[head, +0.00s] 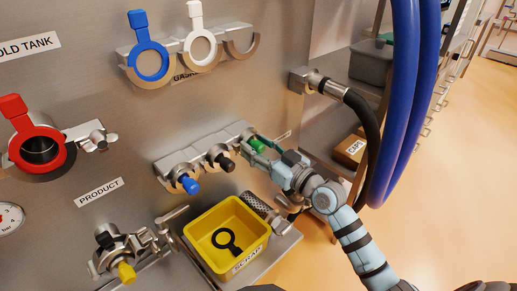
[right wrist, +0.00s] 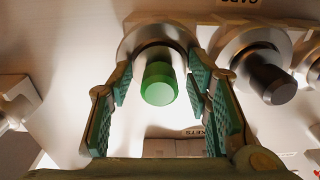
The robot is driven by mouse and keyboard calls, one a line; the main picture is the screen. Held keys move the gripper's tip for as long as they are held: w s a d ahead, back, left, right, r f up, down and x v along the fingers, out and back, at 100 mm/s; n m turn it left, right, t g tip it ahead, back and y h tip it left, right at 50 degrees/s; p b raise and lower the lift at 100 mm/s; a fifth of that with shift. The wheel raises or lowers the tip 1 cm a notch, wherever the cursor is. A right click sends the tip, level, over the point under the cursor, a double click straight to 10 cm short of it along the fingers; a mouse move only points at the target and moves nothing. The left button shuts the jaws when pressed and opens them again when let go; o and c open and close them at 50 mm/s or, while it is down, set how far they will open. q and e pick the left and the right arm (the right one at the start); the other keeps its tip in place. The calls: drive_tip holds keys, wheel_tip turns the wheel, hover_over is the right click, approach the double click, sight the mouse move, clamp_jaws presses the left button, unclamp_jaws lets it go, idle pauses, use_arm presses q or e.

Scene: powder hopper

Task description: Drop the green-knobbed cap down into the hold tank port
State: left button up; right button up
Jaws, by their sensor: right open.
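The green-knobbed cap (right wrist: 160,84) sits on the wall rack, its knob pointing outward. In the head view its green knob (head: 258,146) is partly hidden by my right gripper (head: 264,151). In the right wrist view my right gripper (right wrist: 160,72) is open, with its teal pads to the left and right of the knob and a gap on each side. The hold tank port (head: 40,150) is at the far left of the head view, an open dark bore with a red ring around it. My left gripper is not in view.
A black-knobbed cap (head: 226,163) and a blue-knobbed cap (head: 189,184) sit on the same rack. A yellow scrap bin (head: 262,238) holding a black gasket stands below. Blue and white gaskets hang above. A black hose (head: 366,115) and thick blue hoses (head: 405,100) hang at right.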

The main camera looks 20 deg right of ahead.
sight(259, 142)
drive_tip(key=c, duration=1)
wheel_tip(259, 142, up, 5)
drive_tip(key=p, duration=0.4)
drive_tip(key=shift+r+p, duration=0.15)
drive_tip(key=shift+p, duration=0.15)
drive_tip(key=shift+c, duration=0.2)
drive_tip(key=p+v, duration=0.2)
drive_tip(key=v, duration=0.7)
drive_tip(key=shift+p, duration=0.4)
